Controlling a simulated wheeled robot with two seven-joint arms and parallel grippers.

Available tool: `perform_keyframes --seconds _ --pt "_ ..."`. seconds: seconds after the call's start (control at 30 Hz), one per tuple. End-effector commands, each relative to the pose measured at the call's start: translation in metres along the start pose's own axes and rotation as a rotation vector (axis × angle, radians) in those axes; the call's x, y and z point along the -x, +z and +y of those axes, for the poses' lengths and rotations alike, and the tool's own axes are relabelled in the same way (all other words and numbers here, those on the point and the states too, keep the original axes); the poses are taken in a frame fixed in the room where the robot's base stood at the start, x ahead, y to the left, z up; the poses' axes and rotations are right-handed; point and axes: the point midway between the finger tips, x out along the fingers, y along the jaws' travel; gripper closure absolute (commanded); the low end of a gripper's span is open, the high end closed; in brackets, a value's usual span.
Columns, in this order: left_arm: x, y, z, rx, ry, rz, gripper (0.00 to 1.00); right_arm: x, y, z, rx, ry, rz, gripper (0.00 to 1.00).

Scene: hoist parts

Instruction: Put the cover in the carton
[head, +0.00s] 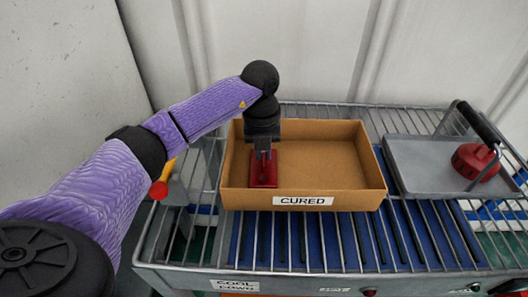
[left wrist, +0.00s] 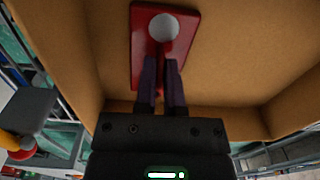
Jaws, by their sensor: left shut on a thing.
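The carton (head: 333,190) is an open brown box labelled CURED, standing on a wire rack. A red cover with a rectangular plate (head: 263,181) is at the left side inside the carton's outline. In the left wrist view the red cover (left wrist: 140,45) shows a round pale knob or hole on top and lies over the carton floor (left wrist: 230,60). My left gripper (head: 263,153) points down into the carton and is shut on the cover's upright part, its two fingers (left wrist: 161,80) on either side. Whether the cover touches the floor is unclear. My right gripper is not in view.
A grey tray (head: 420,185) with a dark handle stands to the right of the carton, with a red rounded part (head: 474,161) on it. The wire rack (head: 300,245) has a COOL DOWN label at its front. A red-and-yellow knob (head: 158,189) is left of the carton.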

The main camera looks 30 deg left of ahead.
Motion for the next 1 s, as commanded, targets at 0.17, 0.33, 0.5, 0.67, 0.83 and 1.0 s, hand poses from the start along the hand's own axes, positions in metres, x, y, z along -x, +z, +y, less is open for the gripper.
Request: perform_keyframes --seconds 0.17,0.33,0.5,0.67,0.83,1.0 --pt "0.0 0.0 0.0 0.0 0.0 0.0 1.0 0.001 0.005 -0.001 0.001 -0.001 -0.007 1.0" --pt "-0.001 0.0 0.0 0.0 0.0 0.0 0.63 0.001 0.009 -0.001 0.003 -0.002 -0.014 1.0" --pt "-0.001 0.0 0.0 0.0 0.0 0.0 0.53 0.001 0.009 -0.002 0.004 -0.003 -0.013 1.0" --pt "0.001 0.0 0.0 0.0 -0.001 0.0 0.53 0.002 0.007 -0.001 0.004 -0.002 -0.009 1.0" --pt "0.037 0.001 -0.001 0.0 -0.004 -0.005 0.53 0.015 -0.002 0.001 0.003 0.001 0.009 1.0" --pt "0.087 0.001 -0.001 0.0 -0.004 -0.004 0.53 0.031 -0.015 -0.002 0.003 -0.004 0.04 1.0"
